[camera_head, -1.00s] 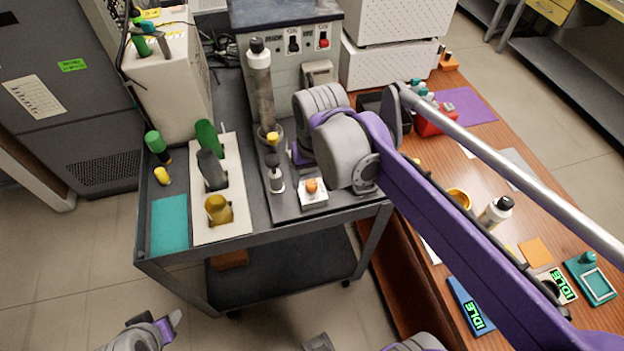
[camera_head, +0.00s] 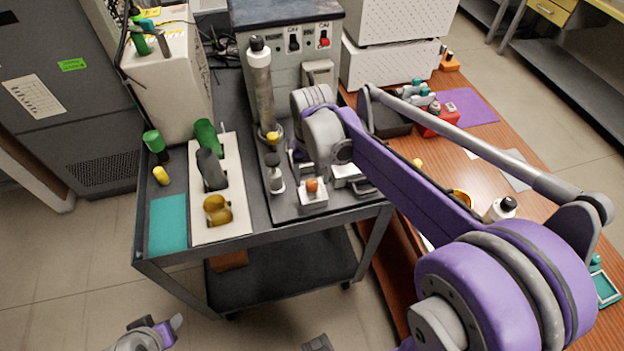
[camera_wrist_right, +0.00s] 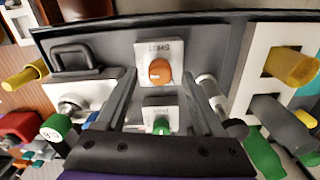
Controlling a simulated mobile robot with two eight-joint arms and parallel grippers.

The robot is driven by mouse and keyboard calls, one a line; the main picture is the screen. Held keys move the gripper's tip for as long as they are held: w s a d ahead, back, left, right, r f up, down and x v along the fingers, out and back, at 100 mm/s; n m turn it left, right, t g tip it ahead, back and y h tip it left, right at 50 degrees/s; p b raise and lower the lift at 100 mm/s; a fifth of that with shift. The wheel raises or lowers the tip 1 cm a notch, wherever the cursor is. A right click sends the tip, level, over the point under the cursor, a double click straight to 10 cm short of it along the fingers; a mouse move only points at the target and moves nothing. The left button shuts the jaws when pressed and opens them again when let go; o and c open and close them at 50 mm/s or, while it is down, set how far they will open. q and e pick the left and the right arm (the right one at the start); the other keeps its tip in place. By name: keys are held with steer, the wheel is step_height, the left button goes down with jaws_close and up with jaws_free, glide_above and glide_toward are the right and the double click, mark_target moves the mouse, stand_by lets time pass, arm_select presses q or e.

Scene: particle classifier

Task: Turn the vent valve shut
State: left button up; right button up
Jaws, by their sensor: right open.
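An orange knob (camera_head: 312,185) stands on a white plate at the front of the cart; the wrist view shows this knob (camera_wrist_right: 160,72) beside a label reading SHUT. I take it to be the vent valve. A green knob (camera_wrist_right: 161,127) on a second white plate is nearer the wrist camera. My right gripper (camera_wrist_right: 163,82) is open, with its fingers on either side of the orange knob in that picture; contact is not visible. In the head view its fingers are mostly hidden by my wrist. My left gripper (camera_head: 155,332) is low at the left, away from the cart, its jaw opening unclear.
A cream rack (camera_head: 222,231) holds several coloured parts. A white plate with a dark handle (camera_wrist_right: 80,88) lies beside the knob.

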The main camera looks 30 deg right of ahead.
steer(key=shift+f, duration=0.55)
jaws_close()
